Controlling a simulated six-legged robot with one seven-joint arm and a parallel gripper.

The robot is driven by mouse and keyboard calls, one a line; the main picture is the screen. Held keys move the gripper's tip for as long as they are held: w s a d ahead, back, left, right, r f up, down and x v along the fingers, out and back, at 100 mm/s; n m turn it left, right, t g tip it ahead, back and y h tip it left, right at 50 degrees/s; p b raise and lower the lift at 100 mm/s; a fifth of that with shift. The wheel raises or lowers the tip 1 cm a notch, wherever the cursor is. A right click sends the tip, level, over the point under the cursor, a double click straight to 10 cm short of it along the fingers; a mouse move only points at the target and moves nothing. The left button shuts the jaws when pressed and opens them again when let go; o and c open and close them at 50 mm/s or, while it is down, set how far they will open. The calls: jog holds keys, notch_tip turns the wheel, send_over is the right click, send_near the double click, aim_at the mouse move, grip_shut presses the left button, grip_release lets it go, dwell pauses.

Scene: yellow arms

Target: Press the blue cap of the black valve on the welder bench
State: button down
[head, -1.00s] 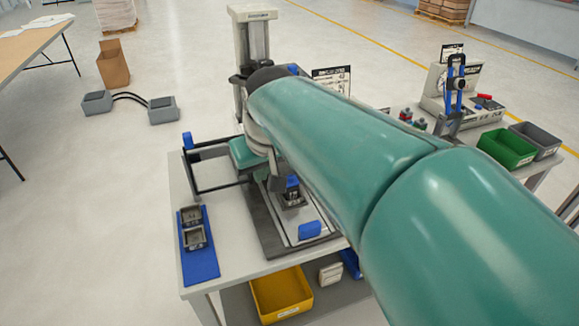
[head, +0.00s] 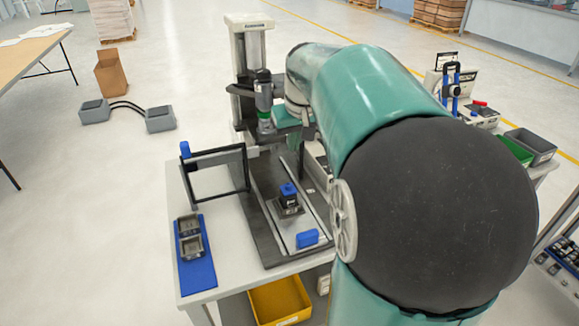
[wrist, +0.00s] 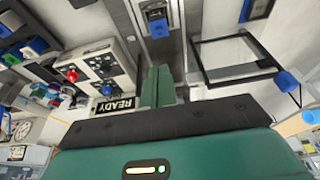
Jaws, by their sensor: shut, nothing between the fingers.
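The black valve (head: 289,205) stands upright in a holder on the welder's dark base plate, with its blue cap (head: 288,189) on top. The cap also shows in the wrist view (wrist: 157,24), beyond the fingertips. My gripper (wrist: 158,72) is shut and empty, its green fingers apart from the cap in the picture. In the head view my arm reaches over the right of the bench, and my wrist is beside the welder column. My fingertips are not clear there. I cannot tell how far the cap is pressed in.
The welder column and head (head: 262,95) stand behind the valve. A dark guard frame (head: 215,171) with a blue knob is on the left. A blue mat (head: 198,268) holds two holders. A blue block (head: 307,238) sits at the plate's front. A control box with a red button (wrist: 73,75) is beside my fingers.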

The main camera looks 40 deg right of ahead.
aim_at(289, 185)
jog(key=x, duration=0.8)
jog(key=s+x, duration=0.1)
jog(key=x, duration=0.3)
jog(key=shift+w+a+f, duration=0.1)
jog(key=shift+w+f, duration=0.05)
jog(key=shift+f, duration=0.75)
jog(key=shift+f, duration=0.1)
jog(key=shift+f, duration=0.35)
jog(key=shift+s+f, duration=0.2)
jog(key=shift+f, duration=0.55)
jog(key=shift+w+r, duration=0.25)
jog(key=shift+r, duration=0.3)
jog(key=w+d+v, duration=0.1)
jog(key=v, duration=1.3)
jog(key=shift+w+a+r, duration=0.25)
jog(key=shift+a+r, duration=0.1)
